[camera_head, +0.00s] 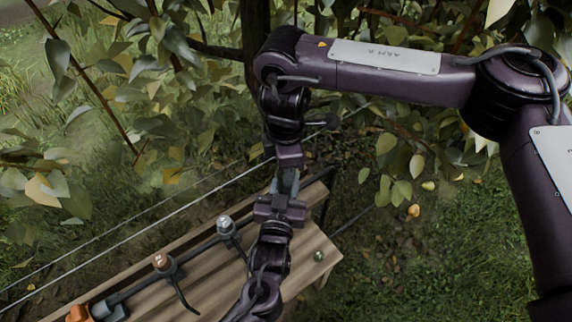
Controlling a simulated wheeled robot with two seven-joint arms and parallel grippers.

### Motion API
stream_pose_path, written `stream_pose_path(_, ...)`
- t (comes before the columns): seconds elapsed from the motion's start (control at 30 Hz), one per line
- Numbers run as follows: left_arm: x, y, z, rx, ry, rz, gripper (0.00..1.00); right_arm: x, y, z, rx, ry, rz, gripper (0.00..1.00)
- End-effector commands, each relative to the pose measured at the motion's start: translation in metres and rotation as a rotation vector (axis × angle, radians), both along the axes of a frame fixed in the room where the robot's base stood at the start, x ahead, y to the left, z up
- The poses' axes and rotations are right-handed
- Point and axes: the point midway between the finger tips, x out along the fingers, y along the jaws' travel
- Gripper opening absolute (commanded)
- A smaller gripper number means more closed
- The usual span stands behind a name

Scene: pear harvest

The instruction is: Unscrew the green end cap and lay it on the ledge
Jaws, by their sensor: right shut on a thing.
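A small round green thing (318,255) lies on the right end of the wooden ledge (215,275); it looks like the end cap, but it is too small to be sure. My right gripper (288,172) points down above the ledge and is shut on a narrow grey piece (288,183), mostly hidden by the jaws. My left gripper (281,199) comes up from below and meets the same spot; its fingertips are hard to make out. No other green cap shows.
A dark pipe (200,247) runs along the ledge, with an orange-brown fitting (162,261) and a pale-topped fitting (225,226). An orange part (78,313) is at the lower left. Taut wires pass behind. Leafy branches and a trunk (255,35) crowd the back.

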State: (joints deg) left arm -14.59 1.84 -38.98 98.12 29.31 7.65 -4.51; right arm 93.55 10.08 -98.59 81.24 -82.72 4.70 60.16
Motion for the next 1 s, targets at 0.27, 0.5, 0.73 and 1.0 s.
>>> stream_pose_path(0.27,-0.0003,0.0009,-0.0004,0.000,0.001,0.002,0.00,0.0018,-0.0010,0.0008,-0.001,-0.003,0.611,0.10)
stream_pose_path(0.5,-0.0003,0.0009,-0.0004,0.000,0.001,0.002,0.00,0.0020,-0.0007,0.0014,-0.002,-0.004,1.148,0.10)
stream_pose_path(0.73,-0.0004,0.0009,-0.0004,0.000,0.001,0.002,0.00,0.0021,-0.0008,0.0019,-0.004,-0.003,1.666,0.10)
stream_pose_path(1.0,-0.0004,0.0009,-0.0004,0.000,0.001,0.002,0.00,0.0019,-0.0003,0.0024,-0.004,-0.002,2.278,0.10)
